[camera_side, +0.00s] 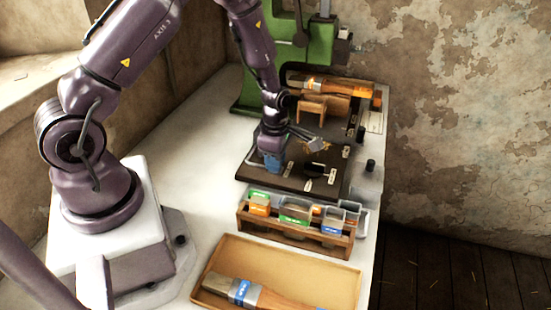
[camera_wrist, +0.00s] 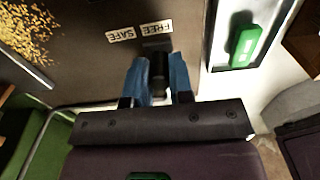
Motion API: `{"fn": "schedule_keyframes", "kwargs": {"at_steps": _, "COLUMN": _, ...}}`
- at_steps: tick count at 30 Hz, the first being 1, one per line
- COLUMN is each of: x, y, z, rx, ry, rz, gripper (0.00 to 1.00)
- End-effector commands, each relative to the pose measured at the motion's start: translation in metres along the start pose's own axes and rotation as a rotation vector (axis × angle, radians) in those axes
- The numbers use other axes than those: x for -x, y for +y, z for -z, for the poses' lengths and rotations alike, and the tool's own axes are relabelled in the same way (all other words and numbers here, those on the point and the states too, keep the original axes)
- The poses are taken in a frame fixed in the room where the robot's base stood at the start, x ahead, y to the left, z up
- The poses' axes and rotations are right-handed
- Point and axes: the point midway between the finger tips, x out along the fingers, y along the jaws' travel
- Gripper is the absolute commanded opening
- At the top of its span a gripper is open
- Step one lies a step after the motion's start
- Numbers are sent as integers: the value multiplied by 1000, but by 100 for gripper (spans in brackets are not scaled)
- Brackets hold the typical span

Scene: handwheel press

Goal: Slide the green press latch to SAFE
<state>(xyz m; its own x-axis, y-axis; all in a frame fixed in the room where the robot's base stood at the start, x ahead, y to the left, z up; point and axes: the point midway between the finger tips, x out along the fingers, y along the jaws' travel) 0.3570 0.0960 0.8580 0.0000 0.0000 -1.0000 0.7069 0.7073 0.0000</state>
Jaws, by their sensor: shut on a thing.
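My gripper (camera_side: 271,165) points down at the front left of the dark work board (camera_side: 292,182). In the wrist view its two blue fingers (camera_wrist: 160,82) are shut on a small dark latch knob (camera_wrist: 158,66), one finger on each side. The FREE label (camera_wrist: 156,28) lies just beyond the knob. The SAFE label (camera_wrist: 121,35) is to its left. Both labels read upside down there. The knob stands by FREE. My gripper hides the knob in the side view. The green press (camera_side: 318,48) stands at the back.
A rack of small bins (camera_side: 292,238) stands close in front of the board. A green piece (camera_wrist: 243,46) sits in a pale-rimmed bin right of my fingers. A tray (camera_side: 352,285) with a brush is nearer. Gold shavings (camera_wrist: 25,32) lie on the board.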

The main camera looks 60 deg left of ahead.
Motion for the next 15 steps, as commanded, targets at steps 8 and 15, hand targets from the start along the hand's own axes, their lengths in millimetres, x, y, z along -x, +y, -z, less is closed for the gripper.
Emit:
{"fn": "schedule_keyframes", "kwargs": {"at_steps": 8, "x": 0, "y": 9, "z": 0, "rx": 2, "ry": 0, "rz": -1, "gripper": 7}}
{"fn": "schedule_keyframes", "kwargs": {"at_steps": 15, "x": 0, "y": 18, "z": 0, "rx": 2, "ry": 0, "rz": -2, "gripper": 7}}
